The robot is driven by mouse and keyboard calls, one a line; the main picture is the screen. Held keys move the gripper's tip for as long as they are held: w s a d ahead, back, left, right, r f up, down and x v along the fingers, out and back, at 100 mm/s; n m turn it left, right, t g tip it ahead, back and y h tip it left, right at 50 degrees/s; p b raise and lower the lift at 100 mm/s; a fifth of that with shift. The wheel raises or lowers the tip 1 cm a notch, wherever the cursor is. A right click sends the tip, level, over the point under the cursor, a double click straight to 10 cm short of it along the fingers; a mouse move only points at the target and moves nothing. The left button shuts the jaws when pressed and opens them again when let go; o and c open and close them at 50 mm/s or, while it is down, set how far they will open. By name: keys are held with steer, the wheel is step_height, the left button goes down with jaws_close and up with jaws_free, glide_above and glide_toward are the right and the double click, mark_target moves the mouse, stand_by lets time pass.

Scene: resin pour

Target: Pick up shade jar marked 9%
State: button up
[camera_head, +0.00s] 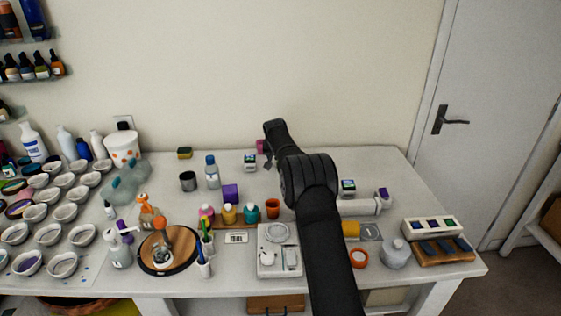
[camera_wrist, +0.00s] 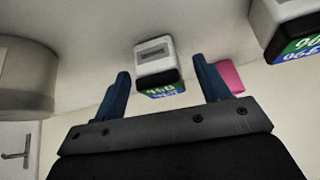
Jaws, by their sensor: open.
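A small white jar with a dark band and a green and blue label (camera_wrist: 157,62) shows between my fingers in the wrist view, beyond their tips. Its marking appears upside down and is too blurred to read surely. In the head view a small jar (camera_head: 250,161) stands at the back of the table, just left of my gripper (camera_head: 268,163). My gripper (camera_wrist: 161,68) is open, with its two blue fingers apart and nothing held. A second, similar jar (camera_wrist: 288,28) is at the upper right of the wrist view; its marking is also unclear.
A pink object (camera_wrist: 231,77) lies just beyond my right finger in the wrist view. Another labelled jar (camera_head: 348,187) stands right of my arm in the head view. A purple cube (camera_head: 230,192), a bottle (camera_head: 212,172) and a dark cup (camera_head: 188,181) stand to the left.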

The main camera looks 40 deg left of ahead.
steer(key=shift+w+f, duration=0.1)
steer(key=c, duration=1.2)
